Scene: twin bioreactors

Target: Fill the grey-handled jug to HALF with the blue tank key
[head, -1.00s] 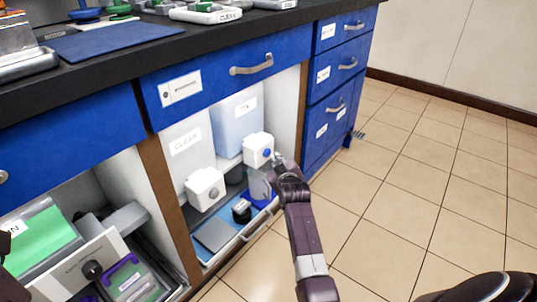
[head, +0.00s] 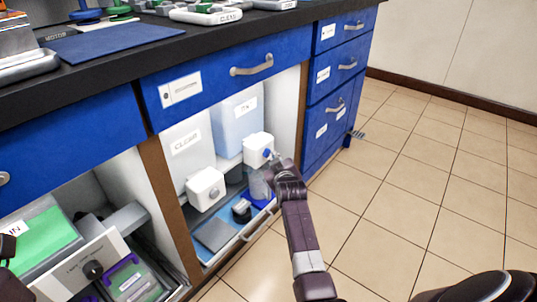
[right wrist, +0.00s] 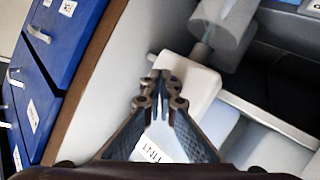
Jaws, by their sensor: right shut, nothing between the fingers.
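The bluish tank (head: 236,122) stands in the open cabinet, with a white tap box (head: 257,149) on its front. The small blue key (head: 266,153) is on that box, partly covered by my fingertips. My right gripper (head: 274,160) is shut and empty, its tips at the key; I cannot tell whether they touch it. A translucent jug (head: 258,186) stands under the box; its handle is not clear. In the right wrist view my shut fingertips (right wrist: 161,80) lie over the white box (right wrist: 192,88), with a grey cylindrical body (right wrist: 226,28) beyond. My left gripper is not identifiable.
A clear-labelled tank (head: 186,150) with its own white tap box (head: 205,188) stands to the left. Below is a blue pull-out tray (head: 213,236) with a dark-topped item (head: 241,210). Blue drawers (head: 333,98) stand to the right; the tiled floor (head: 420,180) is clear.

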